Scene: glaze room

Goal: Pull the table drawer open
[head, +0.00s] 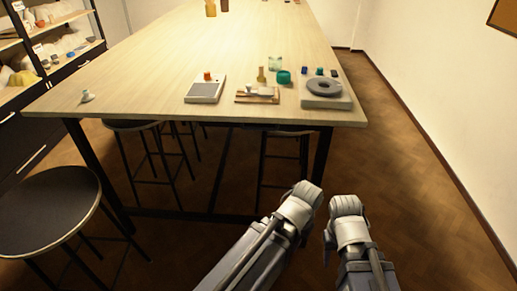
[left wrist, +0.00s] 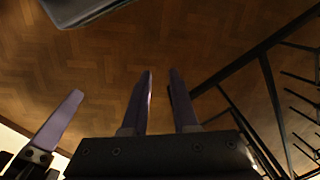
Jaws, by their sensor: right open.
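The long table (head: 140,75) with a pale wooden top and dark legs fills the middle of the head view. I cannot make out a drawer front or handle under its near edge. My right gripper (head: 345,205) is low in the head view, in front of the table's near right corner and apart from it; its jaws are open. My left arm lies just left of it, its fingers not clear there. In the left wrist view my left gripper (left wrist: 161,78) has two fingers apart with nothing between them, over bare floor. One finger of my other gripper shows at the left.
A round black stool (head: 45,208) stands at the near left, and more stools (head: 130,125) are under the table. A turntable (head: 323,88), jars and small tools lie on the near right top. Shelves (head: 60,45) with dark drawers stand left; a wall is right.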

